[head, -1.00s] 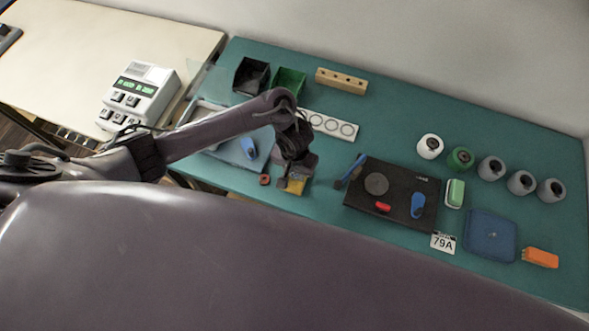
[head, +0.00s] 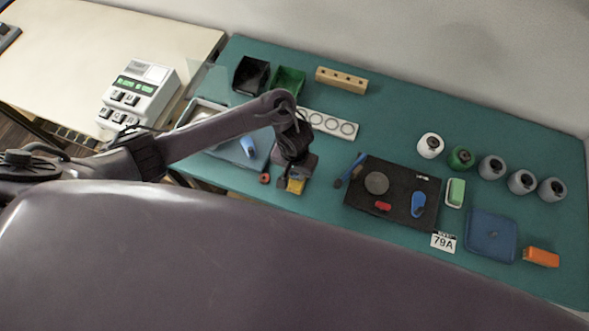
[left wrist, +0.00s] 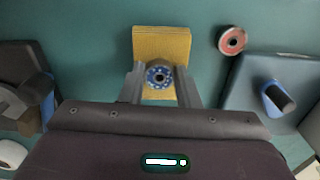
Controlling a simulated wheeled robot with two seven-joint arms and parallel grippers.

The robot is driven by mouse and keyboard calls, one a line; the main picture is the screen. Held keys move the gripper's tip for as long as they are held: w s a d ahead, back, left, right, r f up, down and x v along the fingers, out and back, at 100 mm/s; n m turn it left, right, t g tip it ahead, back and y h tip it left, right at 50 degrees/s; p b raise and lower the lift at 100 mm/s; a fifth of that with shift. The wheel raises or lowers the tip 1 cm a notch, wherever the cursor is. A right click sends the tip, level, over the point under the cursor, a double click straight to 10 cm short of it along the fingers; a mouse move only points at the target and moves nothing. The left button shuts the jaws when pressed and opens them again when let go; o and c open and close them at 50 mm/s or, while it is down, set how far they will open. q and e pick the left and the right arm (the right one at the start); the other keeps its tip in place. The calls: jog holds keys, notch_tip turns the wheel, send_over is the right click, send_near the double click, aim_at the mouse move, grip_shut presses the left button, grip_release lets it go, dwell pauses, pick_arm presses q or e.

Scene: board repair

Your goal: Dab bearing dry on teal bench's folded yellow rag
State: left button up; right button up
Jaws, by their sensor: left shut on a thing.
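The folded yellow rag (left wrist: 175,43) lies on the teal bench (head: 400,115). The rag also shows in the head view (head: 296,186), partly hidden by my left gripper. My left gripper (left wrist: 158,76) is shut on the bearing (left wrist: 159,75), a small ring with a blue face and a dark centre. In the left wrist view the bearing is over the rag; I cannot tell whether it touches the cloth. My left gripper also shows in the head view (head: 294,183), where the bearing is hidden. My right gripper is not in view.
A red ring (left wrist: 231,40) lies beside the rag. A blue-grey tray with a blue-handled tool (left wrist: 277,97) is next to it. A black mat (head: 400,180) with several parts lies right of the gripper. Dark and green bins (head: 287,81) stand behind.

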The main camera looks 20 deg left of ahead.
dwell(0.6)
pick_arm(q)
jog(key=shift+s+f+p, duration=0.1)
jog(key=shift+p, duration=0.25)
dwell(0.5)
dwell(1.4)
notch_tip(320, 180, up, 6)
jog(key=p, duration=0.8)
